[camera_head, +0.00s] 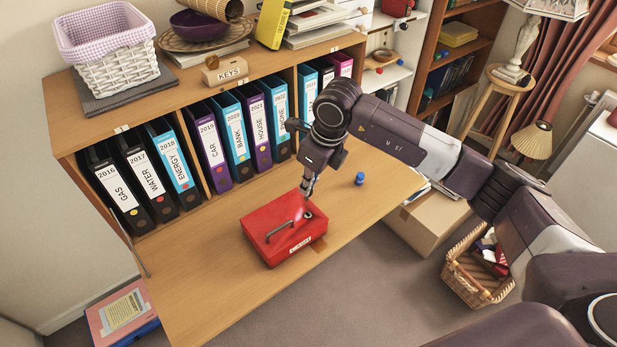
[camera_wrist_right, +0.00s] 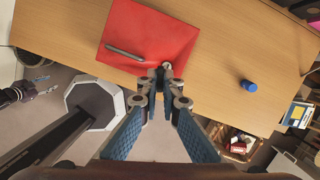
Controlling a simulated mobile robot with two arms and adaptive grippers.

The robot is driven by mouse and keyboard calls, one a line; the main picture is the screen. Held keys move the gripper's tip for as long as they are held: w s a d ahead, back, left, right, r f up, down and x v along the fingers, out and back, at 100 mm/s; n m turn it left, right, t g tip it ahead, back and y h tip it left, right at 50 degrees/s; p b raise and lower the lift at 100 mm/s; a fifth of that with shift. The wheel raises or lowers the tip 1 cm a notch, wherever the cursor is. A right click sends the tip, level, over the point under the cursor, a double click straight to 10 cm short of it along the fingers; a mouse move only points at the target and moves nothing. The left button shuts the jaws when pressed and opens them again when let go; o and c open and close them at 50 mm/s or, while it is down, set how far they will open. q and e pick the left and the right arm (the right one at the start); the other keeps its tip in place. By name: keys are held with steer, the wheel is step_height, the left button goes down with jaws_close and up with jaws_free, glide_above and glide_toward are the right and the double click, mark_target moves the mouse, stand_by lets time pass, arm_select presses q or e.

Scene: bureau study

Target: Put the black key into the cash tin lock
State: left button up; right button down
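The red cash tin (camera_head: 283,236) lies shut on the desk, with a dark bar handle (camera_head: 281,232) on its lid. Its round lock (camera_head: 308,215) is on the lid near the right end; it also shows in the wrist view (camera_wrist_right: 167,65). My right gripper (camera_head: 308,190) points down just above the lock. In the wrist view its fingertips (camera_wrist_right: 160,75) are close together beside the lock. A small dark sliver between them seems to be the black key, mostly hidden. I cannot tell whether it touches the lock. My left gripper (camera_wrist_right: 42,86) is small at the wrist view's left edge, away from the tin.
A row of binders (camera_head: 207,145) stands behind. A cardboard box (camera_head: 430,222) and wicker basket (camera_head: 470,280) are on the floor right. The desk left of the tin is clear.

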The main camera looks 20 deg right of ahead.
step_height(320, 180, down, 7)
steer(key=w+m+b, duration=0.1)
steer(key=m+b, duration=0.1)
steer(key=m, duration=0.1)
steer(key=shift+w+d+m+h+b, duration=0.3)
steer(key=shift+w+d+m+b, duration=0.05)
steer(key=shift+m, duration=0.05)
stand_by(0.3)
steer(key=shift+f, duration=0.1)
stand_by(0.7)
steer(key=shift+s+b+x, duration=0.15)
steer(key=shift+b+x, duration=0.75)
steer(key=shift+b, duration=0.05)
steer(key=shift+s+b+x, duration=0.2)
steer(key=shift+b+x, duration=0.7)
steer(key=shift+b, duration=0.05)
stand_by(1.6)
steer(key=shift+d+f, duration=0.1)
steer(key=shift+d, duration=0.05)
steer(key=c, duration=2.2)
jaws_free()
steer(key=shift+o, duration=0.2)
